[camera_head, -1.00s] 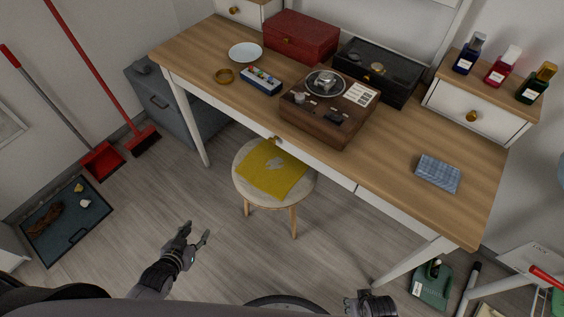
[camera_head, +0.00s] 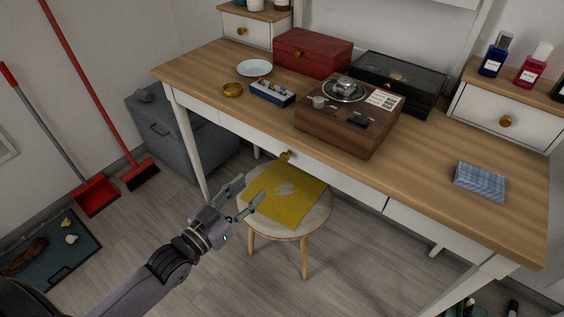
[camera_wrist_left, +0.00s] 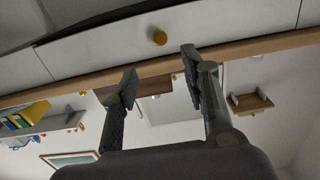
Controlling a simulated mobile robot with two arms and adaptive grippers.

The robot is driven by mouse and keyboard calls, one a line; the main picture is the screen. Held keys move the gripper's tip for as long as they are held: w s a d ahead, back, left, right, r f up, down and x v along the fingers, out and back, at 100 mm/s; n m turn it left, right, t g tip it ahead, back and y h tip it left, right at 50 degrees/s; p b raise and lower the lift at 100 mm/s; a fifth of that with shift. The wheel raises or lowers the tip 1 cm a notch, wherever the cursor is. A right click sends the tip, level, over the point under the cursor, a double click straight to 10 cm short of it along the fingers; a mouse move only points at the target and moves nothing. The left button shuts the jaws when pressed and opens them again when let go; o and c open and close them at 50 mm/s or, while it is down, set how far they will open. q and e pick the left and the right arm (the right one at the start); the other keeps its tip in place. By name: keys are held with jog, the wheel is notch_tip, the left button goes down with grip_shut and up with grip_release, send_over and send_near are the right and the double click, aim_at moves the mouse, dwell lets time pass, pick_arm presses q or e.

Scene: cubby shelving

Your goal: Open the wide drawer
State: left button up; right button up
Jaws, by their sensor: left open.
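The wide drawer (camera_head: 350,183) is a white panel under the front edge of the wooden desk. It looks closed, its front flush with the neighbouring panel. Its round brass knob (camera_head: 286,156) is near the middle. My left gripper (camera_head: 251,189) is open and empty in front of the drawer, to the left of and nearer than the knob, not touching it. In the left wrist view the drawer front (camera_wrist_left: 95,50) spans the top and the knob (camera_wrist_left: 160,38) shows just beyond the open fingers (camera_wrist_left: 160,65). My right gripper is out of view.
A round stool (camera_head: 258,220) with a yellow cloth (camera_head: 285,200) stands below the drawer, close to my left gripper. The wooden desktop (camera_head: 420,165) carries a brown turntable box (camera_head: 340,130) and several other items. Floor is free left of the stool.

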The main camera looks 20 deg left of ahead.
aim_at(283, 159)
pick_arm(q)
jog(key=b+x, duration=0.1)
jog(key=x, duration=1.1)
jog(key=shift+f+b, duration=0.1)
jog(key=shift+b, duration=0.2)
jog(key=shift+w+d, duration=0.25)
jog(key=shift+w, duration=0.35)
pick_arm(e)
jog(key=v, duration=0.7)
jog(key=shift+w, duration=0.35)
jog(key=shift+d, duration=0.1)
pick_arm(q)
grip_shut()
